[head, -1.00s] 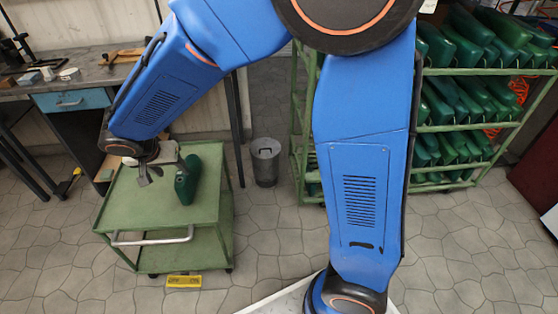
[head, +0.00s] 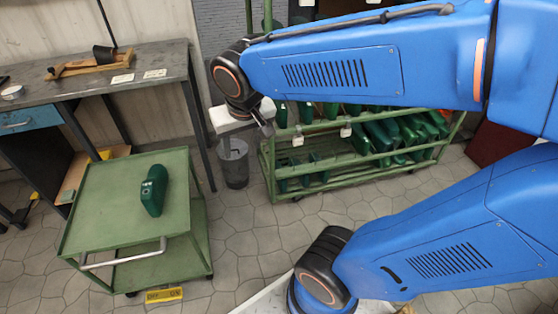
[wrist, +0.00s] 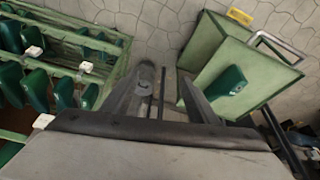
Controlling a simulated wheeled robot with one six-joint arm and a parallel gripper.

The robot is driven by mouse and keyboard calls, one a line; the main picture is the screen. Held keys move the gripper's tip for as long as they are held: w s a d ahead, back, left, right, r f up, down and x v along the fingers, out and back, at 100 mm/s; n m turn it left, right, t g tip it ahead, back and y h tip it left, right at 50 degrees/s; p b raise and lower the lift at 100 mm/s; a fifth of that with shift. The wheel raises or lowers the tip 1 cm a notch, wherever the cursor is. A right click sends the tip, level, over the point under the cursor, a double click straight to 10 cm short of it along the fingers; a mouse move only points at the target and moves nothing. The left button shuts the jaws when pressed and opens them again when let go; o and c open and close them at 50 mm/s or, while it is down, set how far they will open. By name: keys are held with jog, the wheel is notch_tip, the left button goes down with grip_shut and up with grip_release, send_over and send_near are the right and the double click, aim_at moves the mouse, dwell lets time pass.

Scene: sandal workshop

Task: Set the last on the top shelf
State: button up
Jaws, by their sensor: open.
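A dark green last (head: 153,190) rests on the top of the green cart (head: 98,212), right of the middle. It also shows on the cart in the wrist view (wrist: 227,82). My gripper (head: 266,118) is open with nothing between its fingers, up and to the right of the cart, in front of the green rack. In the wrist view my gripper's fingers (wrist: 158,90) are spread apart. The green rack (head: 325,168) holds many green lasts on its shelves. My arm hides most of its upper part, so the top shelf cannot be made out clearly in the head view.
A grey waste bin (head: 233,163) stands on the floor between cart and rack. A workbench (head: 95,68) with a wooden tool is at the back left. White tags (head: 297,140) hang on the rack. A yellow sign (head: 164,295) lies by the cart. The front floor is open.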

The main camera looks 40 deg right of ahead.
jog(key=s+d+n, duration=0.1)
jog(key=s+d, duration=0.3)
jog(key=s, duration=0.6)
jog(key=shift+n+t+y, duration=0.3)
jog(key=shift+t+y, duration=0.1)
